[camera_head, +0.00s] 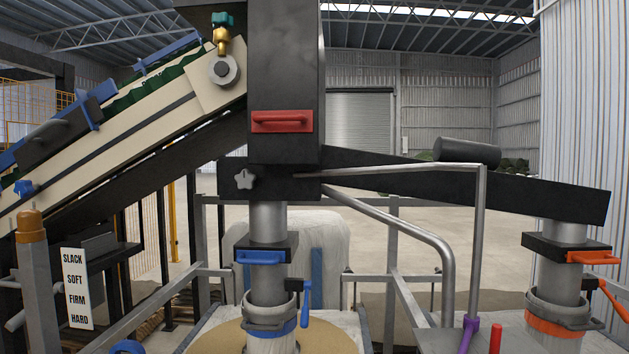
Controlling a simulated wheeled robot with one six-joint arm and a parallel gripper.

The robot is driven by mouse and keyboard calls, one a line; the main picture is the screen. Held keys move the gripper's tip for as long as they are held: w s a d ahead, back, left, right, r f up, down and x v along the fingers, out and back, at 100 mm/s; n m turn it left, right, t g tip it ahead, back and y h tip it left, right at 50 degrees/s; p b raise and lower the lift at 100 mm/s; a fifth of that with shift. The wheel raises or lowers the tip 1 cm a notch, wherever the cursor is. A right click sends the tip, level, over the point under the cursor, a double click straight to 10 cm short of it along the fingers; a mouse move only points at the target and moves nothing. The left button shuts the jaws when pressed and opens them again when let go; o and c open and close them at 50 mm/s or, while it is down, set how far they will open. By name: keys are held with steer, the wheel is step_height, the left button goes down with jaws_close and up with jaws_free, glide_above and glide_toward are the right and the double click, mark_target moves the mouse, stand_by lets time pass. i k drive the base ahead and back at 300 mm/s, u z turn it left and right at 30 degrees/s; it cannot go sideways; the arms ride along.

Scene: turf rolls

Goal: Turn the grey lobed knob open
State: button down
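The grey lobed knob (243,179) is a small star-shaped handwheel. It sits on the left part of the dark sloping beam, just left of the upright pipe's top and below the red handle. Its face is towards me and nothing covers it. I cannot tell from this view whether it is open or closed. My gripper does not show in this view.
A red handle (282,121) is on the black column above. A blue lobed knob (24,188) and a teal-topped brass valve (222,32) are on the left conveyor. Blue (262,257) and orange (588,257) handles sit lower. Grey rails (440,255) cross the front right.

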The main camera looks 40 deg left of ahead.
mark_target(245, 179)
steer(key=z, duration=0.2)
steer(key=i, duration=0.8)
steer(key=u, duration=2.45)
steer(key=k, duration=1.2)
steer(key=u, duration=0.8)
steer(key=i, duration=1.4)
steer(key=z, duration=0.25)
